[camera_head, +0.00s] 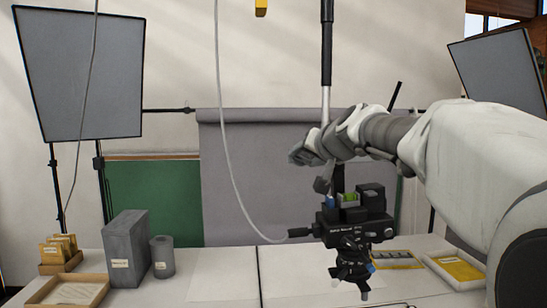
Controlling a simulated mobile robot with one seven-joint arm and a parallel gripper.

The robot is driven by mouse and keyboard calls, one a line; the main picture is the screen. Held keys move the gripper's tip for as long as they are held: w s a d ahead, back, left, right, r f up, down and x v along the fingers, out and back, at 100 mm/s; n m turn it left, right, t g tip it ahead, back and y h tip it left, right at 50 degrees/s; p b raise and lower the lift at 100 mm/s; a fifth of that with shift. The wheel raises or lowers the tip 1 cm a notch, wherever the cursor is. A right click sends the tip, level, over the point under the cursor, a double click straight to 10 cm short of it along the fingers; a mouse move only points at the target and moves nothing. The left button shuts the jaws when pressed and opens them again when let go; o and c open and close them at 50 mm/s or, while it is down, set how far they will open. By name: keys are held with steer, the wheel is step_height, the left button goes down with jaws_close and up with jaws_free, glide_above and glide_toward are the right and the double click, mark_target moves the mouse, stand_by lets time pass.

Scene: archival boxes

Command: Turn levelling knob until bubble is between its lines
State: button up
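A black levelling head (358,228) hangs above the white table. A green bubble vial (348,198) sits on its top left; the bubble and its lines are too small to read. My gripper (302,156) is above and left of the vial, at the end of my arm coming from the right. It looks apart from the left handle. Its fingers are not clear enough to tell open from shut.
A vertical pole (326,60) comes down behind my gripper, and a pale cable (229,140) hangs to its left. A grey box (127,249), a grey canister (162,256) and a cardboard tray (68,291) stand at left. A yellow-labelled box (457,270) lies at right.

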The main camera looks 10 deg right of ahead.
jaws_close()
steer(key=shift+f+b, duration=0.2)
steer(key=shift+b, duration=0.35)
steer(key=shift+b, duration=0.4)
steer(key=m+b, duration=0.1)
steer(key=y+b, duration=0.1)
steer(key=b, duration=0.1)
steer(key=shift+d+f+m, duration=0.15)
steer(key=shift+f+m, duration=0.05)
steer(key=shift+m, duration=0.2)
steer(key=m+t+y+b, duration=0.1)
steer(key=m+b, duration=0.1)
steer(key=b, duration=0.1)
steer(key=shift+b, duration=0.3)
steer(key=shift+r+m+y+b, duration=0.1)
steer(key=shift+m+y+b, duration=0.4)
steer(key=shift+m+b, duration=0.3)
